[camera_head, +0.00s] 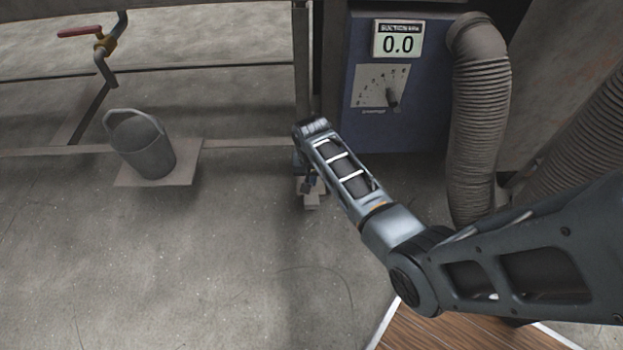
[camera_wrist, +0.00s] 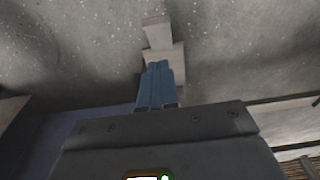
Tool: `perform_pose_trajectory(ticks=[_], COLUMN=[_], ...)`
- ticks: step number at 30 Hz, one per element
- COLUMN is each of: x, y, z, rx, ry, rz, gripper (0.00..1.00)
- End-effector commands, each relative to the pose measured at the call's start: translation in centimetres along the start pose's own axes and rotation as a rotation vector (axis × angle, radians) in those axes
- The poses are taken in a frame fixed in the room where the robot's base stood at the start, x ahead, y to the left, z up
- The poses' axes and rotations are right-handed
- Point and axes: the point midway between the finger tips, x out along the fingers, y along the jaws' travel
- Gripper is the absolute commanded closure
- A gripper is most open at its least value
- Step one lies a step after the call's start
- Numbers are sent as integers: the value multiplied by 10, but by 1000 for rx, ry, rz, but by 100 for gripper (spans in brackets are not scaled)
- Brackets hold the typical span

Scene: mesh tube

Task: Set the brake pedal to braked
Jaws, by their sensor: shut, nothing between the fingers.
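A small light-grey stepped piece, seemingly the brake pedal (camera_head: 311,200), sits low at the foot of the upright post, just above the floor. It also shows in the wrist view (camera_wrist: 157,32), straight past my fingertips. My gripper (camera_wrist: 159,66) points toward it with its two blue fingers together and nothing between them. In the head view, my gripper (camera_head: 305,184) is mostly hidden behind my forearm, right by the pedal. I cannot tell whether the fingertips touch the pedal. The pedal's hinge end is hidden by my arm and fingers.
A blue cabinet (camera_head: 425,125) with a 0.0 suction display and a dial stands behind my arm. A ribbed hose (camera_head: 480,120) hangs at its right. A grey bucket (camera_head: 143,145) and a red-handled valve (camera_head: 80,31) are at left. The front-left floor is clear.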

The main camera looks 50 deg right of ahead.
Motion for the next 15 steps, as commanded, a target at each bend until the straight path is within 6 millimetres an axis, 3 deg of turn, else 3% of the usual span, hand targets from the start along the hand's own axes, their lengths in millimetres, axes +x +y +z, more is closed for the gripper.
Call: perform_pose_trajectory(ticks=[1,6,15], x=[17,51,87], y=[0,0,0], z=[1,1,16], rx=[1,1,-1], ry=[-2,-1,-1], rz=[1,1,1], gripper=[100,100,100])
